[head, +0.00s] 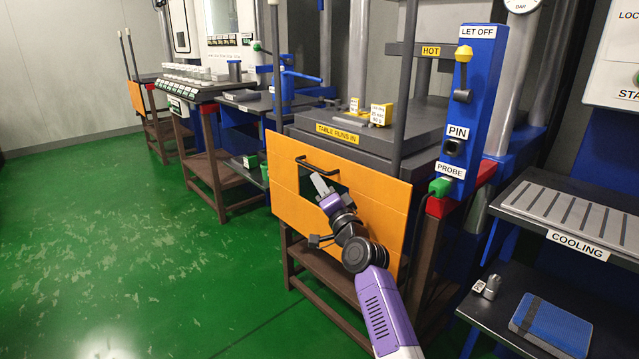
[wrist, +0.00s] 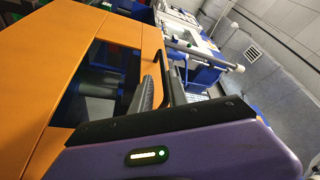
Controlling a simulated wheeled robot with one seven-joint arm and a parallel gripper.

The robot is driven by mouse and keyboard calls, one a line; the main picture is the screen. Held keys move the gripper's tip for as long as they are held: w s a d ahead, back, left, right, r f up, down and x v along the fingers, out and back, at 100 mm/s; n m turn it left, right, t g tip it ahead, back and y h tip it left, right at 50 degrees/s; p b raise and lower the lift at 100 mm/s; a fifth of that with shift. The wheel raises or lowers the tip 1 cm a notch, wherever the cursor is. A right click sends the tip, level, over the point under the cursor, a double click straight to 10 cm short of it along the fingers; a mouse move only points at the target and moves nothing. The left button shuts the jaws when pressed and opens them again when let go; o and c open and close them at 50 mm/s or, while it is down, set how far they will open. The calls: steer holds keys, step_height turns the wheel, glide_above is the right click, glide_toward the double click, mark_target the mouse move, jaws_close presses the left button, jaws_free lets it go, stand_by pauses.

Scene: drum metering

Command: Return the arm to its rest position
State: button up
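My gripper (head: 318,184) is in front of the orange panel, its grey fingers just below the black bar handle (head: 318,166). In the wrist view, my gripper's dark fingers (wrist: 150,90) stand close together beside the handle (wrist: 177,84). I cannot tell whether they touch the handle, or whether there is a gap between them. No held object shows. The orange panel (head: 370,215) is upright and has a rectangular opening behind the fingers. It also fills the left of the wrist view (wrist: 40,60). My purple arm reaches up from the bottom of the head view.
A blue post (head: 480,95) with LET OFF, PIN and PROBE labels stands right of the panel. A COOLING rack (head: 570,213) and a lower shelf with a blue book-like item (head: 550,325) are at right. The green floor (head: 130,240) at left is clear.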

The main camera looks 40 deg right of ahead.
stand_by(0.3)
steer(key=s+a+f+n+g+y, duration=0.1)
steer(key=s+a+f+n, duration=0.1)
steer(key=s+a+f, duration=0.65)
steer(key=s+a+f+n+g+y, duration=0.1)
steer(key=s+a+f+n, duration=0.3)
steer(key=s+f, duration=0.6)
steer(key=s+a+f+n+y, duration=0.1)
steer(key=s+a+n, duration=0.1)
steer(key=s+a, duration=0.35)
steer(key=s+a+f+n+g, duration=0.1)
steer(key=s+a+f, duration=0.1)
steer(key=s, duration=0.7)
steer(key=s+a+f+n+y, duration=0.1)
steer(key=s+a+n, duration=0.1)
steer(key=s+a, duration=0.35)
steer(key=s+a+r+n+g+y, duration=0.15)
steer(key=s+r, duration=0.25)
steer(key=s, duration=0.4)
steer(key=s+a+r+n+y, duration=0.1)
steer(key=s+a+r+n, duration=0.2)
steer(key=s, duration=0.6)
step_height(320, 180, up, 28)
steer(key=d+p, duration=0.1)
steer(key=p, duration=2.7)
steer(key=shift+w+r, duration=0.25)
steer(key=shift+w, duration=0.15)
